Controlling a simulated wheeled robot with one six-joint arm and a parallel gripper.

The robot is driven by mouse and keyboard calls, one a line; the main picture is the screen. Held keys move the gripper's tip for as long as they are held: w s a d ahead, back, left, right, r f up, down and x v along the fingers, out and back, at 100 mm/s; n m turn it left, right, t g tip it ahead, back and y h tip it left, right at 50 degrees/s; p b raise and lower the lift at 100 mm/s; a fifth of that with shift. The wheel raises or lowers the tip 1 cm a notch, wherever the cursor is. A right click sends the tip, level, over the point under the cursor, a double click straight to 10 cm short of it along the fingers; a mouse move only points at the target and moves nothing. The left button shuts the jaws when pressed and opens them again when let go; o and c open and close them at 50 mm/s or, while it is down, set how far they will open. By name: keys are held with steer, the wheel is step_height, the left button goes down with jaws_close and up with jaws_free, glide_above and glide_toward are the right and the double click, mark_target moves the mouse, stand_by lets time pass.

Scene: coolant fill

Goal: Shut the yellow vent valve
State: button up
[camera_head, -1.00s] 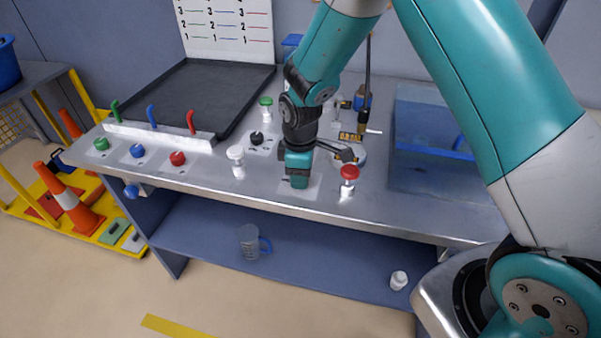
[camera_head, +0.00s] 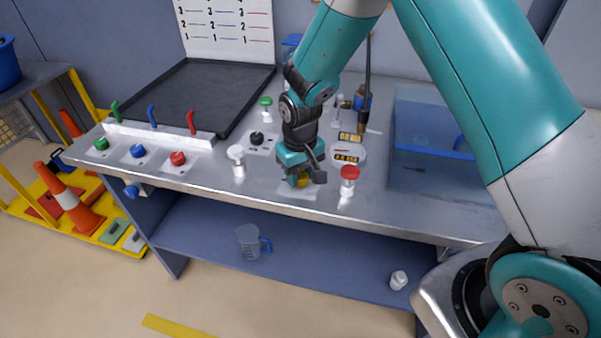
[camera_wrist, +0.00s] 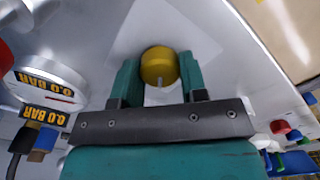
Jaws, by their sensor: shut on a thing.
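The yellow vent valve (camera_wrist: 158,66) is a round yellow knob on the metal bench top. In the wrist view it sits between the two teal fingers of my gripper (camera_wrist: 158,78), which are shut on its sides. In the head view my gripper (camera_head: 299,176) points down at the front of the bench, and only a bit of the yellow knob (camera_head: 303,182) shows below it. The knob's stem and base are hidden.
A red-topped valve (camera_head: 349,174) stands close on the right and a white-topped valve (camera_head: 236,154) on the left. Gauges reading 0.0 BAR (camera_wrist: 45,88) are behind. A green-topped valve (camera_head: 266,103) and a black knob (camera_head: 256,138) stand further back left.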

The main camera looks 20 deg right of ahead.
mark_target(301, 175)
steer(key=m, duration=0.6)
steer(key=shift+w, duration=0.1)
stand_by(0.5)
steer(key=o, duration=0.9)
step_height(301, 175, up, 18)
steer(key=shift+f+b, duration=0.25)
steer(key=shift+b, duration=0.5)
